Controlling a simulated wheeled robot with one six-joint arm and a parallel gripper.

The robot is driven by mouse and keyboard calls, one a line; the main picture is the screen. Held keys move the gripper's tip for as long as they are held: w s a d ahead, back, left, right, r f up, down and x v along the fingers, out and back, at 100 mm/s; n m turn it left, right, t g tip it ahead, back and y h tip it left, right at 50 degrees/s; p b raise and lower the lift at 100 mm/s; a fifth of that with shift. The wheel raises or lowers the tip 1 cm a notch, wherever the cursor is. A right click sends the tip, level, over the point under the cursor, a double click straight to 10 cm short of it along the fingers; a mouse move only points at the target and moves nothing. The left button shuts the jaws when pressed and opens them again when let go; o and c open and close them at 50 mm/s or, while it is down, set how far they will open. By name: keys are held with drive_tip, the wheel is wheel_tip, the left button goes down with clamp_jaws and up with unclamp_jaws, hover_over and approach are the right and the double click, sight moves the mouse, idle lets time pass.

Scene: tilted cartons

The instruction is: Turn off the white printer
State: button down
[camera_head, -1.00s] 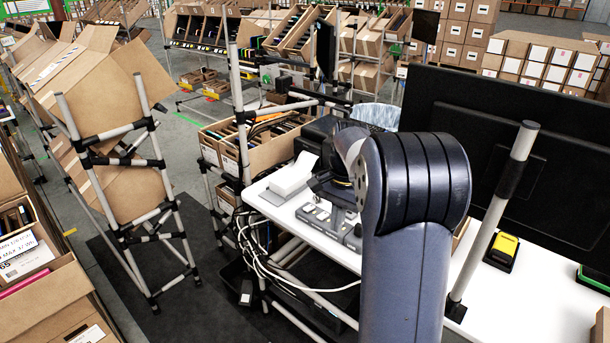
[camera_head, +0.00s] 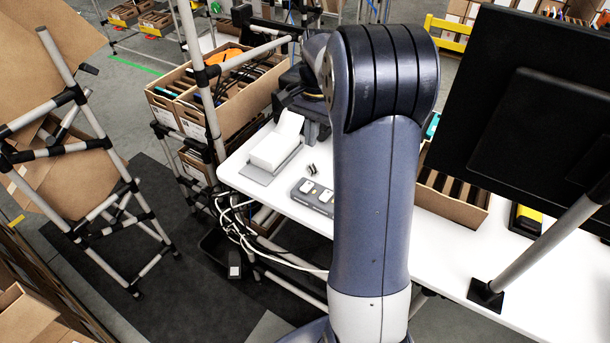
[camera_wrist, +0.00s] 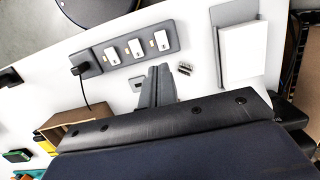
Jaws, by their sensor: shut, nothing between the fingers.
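A white block-shaped thing with a paper-like sheet at its back, possibly the white printer (camera_head: 275,151), sits on a grey base on the white table. It shows in the wrist view (camera_wrist: 243,52) at upper right. A grey strip (camera_head: 312,197) with white switch-like pieces lies to its right. In the wrist view the strip (camera_wrist: 127,48) shows three white pieces, with a black plug at its left end. My gripper (camera_wrist: 160,70) is shut and empty, over the table between strip and white block. My arm hides the fingers in the head view.
A black monitor (camera_head: 545,90) and its pole stand at the right. A cardboard box (camera_head: 448,195) lies on the table behind my arm. White cables (camera_head: 240,235) hang off the table's left edge. A small dark piece (camera_wrist: 185,68) lies beside my fingers.

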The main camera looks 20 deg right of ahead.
sight(306, 188)
drive_tip(key=f, duration=0.4)
drive_tip(key=a+f+p, duration=0.1)
drive_tip(key=f, duration=0.4)
drive_tip(key=s+f+p, duration=0.1)
drive_tip(key=f, duration=0.4)
drive_tip(key=shift+a, duration=0.3)
